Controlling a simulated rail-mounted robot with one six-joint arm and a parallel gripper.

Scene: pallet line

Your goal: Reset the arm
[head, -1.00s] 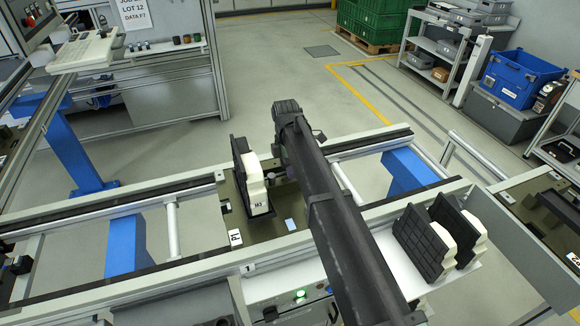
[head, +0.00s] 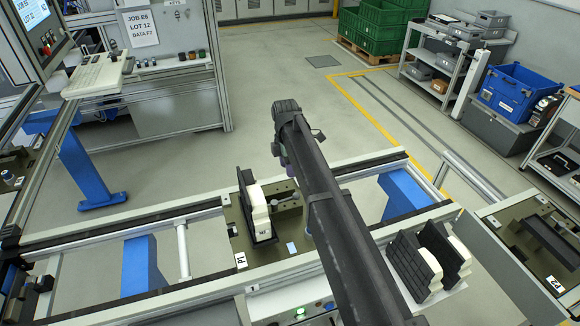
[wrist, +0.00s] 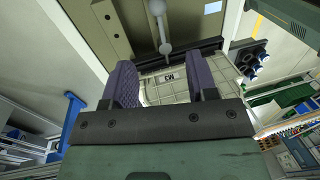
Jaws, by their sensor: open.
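My gripper (wrist: 163,85) shows in the wrist view as two dark purple fingers, standing apart. A pale part with a printed label (wrist: 168,78) shows beyond and between them; nothing is visibly clamped. In the head view my dark arm hides most of the gripper, and only a little purple shows beside the arm.
The pallet marked P1 (head: 231,222) carries a cream block with a black plate (head: 259,211). More black-and-cream parts (head: 420,266) stand on a pale shelf right of my arm. Pallet P2 (head: 505,230) is at right. A blue bin (head: 519,90) stands farther back.

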